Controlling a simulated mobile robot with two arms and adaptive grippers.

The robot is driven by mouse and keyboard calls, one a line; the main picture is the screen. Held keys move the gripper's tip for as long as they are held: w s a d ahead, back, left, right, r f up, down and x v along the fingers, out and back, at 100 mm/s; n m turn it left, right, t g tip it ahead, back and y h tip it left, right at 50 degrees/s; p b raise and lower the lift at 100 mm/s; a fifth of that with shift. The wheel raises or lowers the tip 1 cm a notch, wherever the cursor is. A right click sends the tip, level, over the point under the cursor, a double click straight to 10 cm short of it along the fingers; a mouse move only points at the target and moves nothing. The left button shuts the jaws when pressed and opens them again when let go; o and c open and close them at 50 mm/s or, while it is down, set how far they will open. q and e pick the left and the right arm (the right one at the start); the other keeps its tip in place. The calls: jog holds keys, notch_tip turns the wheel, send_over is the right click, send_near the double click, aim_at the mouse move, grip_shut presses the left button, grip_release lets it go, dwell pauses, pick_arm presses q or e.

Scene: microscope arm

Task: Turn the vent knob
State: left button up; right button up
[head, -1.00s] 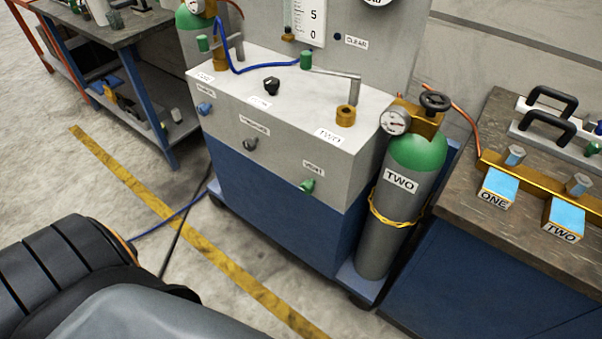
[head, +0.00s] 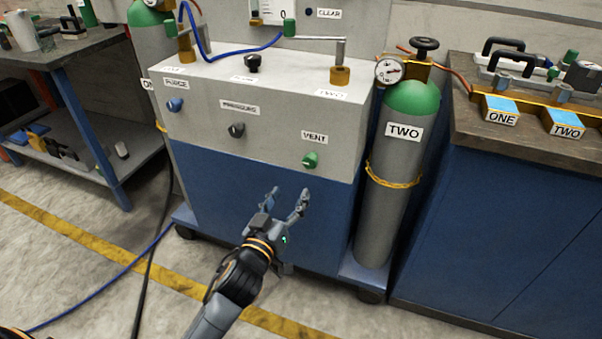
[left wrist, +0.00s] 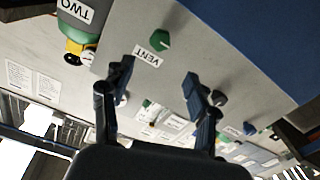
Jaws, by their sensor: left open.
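The green vent knob (head: 310,160) sits low on the right of the cart's grey front panel, under a label reading VENT (head: 314,138). My left gripper (head: 286,194) is open and empty in front of the blue lower part of the cart, below and a little left of the vent knob, and apart from it. My right gripper is not in view.
A dark knob (head: 236,130) and a blue knob labelled PURGE (head: 174,104) share the panel. A gas cylinder labelled TWO (head: 388,190) stands at the cart's right. A workbench (head: 470,130) is further right. A blue hose (head: 105,282) crosses the floor at left.

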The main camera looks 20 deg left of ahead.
aim_at(309, 163)
pick_arm(q)
jog(key=w+b, duration=0.1)
jog(key=w, duration=0.7)
jog(key=shift+w+d, duration=0.2)
jog(key=shift+w+d+b, duration=0.1)
jog(key=shift+w+b, duration=0.25)
jog(key=shift+w, duration=2.2)
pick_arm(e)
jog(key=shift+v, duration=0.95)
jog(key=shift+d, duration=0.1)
pick_arm(q)
jog(key=c, duration=1.2)
